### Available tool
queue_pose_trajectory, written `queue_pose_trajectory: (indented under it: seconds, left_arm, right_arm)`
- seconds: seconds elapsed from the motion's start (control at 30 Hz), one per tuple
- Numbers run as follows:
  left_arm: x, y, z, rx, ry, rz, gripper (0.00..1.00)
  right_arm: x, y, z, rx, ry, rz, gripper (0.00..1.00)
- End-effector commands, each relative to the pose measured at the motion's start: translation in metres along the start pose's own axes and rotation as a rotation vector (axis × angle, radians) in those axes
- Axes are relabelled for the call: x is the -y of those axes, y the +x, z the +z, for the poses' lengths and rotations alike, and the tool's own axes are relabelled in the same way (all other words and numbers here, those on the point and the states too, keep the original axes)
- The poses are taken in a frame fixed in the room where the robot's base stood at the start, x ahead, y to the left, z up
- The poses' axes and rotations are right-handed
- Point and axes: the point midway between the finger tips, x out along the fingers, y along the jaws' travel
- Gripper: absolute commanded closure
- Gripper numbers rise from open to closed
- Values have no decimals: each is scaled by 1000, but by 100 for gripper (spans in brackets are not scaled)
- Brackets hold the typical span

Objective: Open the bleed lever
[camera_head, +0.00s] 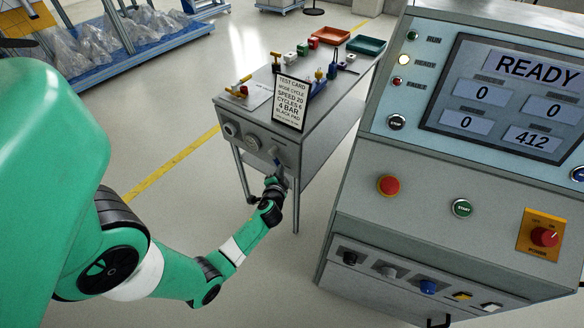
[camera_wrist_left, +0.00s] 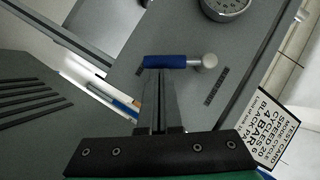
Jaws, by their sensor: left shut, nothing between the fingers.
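The bleed lever has a blue handle (camera_wrist_left: 166,61) and a silver round pivot (camera_wrist_left: 207,61) on the grey panel in the left wrist view. The handle lies across that picture, with the pivot at its right end. My left gripper (camera_wrist_left: 158,73) is shut, its fingertips right at the lower edge of the blue handle. Whether they touch it, I cannot tell. In the head view my left gripper (camera_head: 276,179) is at the front panel of the workbench, just below the lever (camera_head: 278,163), which is small there. My right gripper is not in view.
A gauge (camera_wrist_left: 226,6) sits beside the lever on the panel. The workbench (camera_head: 262,112) carries a test card (camera_head: 291,102), small tools and trays. A control console (camera_head: 420,205) with a READY screen stands at right. The floor left of the bench is open.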

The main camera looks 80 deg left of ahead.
Motion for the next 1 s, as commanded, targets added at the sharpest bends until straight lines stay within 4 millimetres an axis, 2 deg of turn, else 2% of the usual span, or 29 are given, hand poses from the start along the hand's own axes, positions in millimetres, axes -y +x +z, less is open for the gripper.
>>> queue_pose_trajectory:
  seconds: [0.1, 0.43, 1.0]
  left_arm:
    - [-2, 6, 11, 5, -6, -4, 100]
    - [-3, 15, 25, 7, -6, -3, 100]
    - [-2, 20, 33, 6, -6, -2, 100]
  right_arm:
    - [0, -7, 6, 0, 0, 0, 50]
    - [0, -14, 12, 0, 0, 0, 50]
    - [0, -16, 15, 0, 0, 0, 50]
